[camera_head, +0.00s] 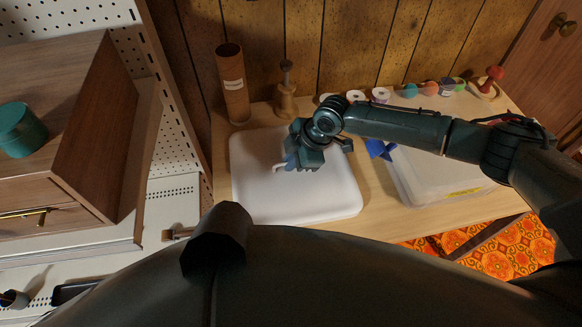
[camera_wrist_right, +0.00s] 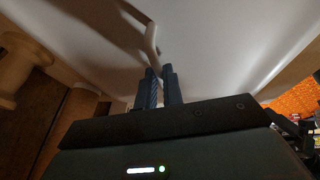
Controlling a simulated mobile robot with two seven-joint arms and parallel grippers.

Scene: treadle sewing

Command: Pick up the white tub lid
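The white tub lid (camera_head: 310,200) is a wide rounded rectangle at the middle of the wooden table in the head view. It also fills the top of the right wrist view (camera_wrist_right: 90,35), with a thin pale handle (camera_wrist_right: 152,40) standing out from it. My right gripper (camera_head: 292,166) is over the lid, at the handle. In the right wrist view its dark fingers (camera_wrist_right: 162,88) are close together with the handle between them, so it looks shut on the handle. I cannot tell whether the lid is off its support. My left gripper is not in view.
A clear box (camera_head: 440,183) with a blue thing (camera_head: 380,149) at its edge is right of the lid. A cardboard tube (camera_head: 233,85) and a wooden stand (camera_head: 286,95) are behind it. Several spools line the back. A wooden cabinet (camera_head: 85,140) is at left.

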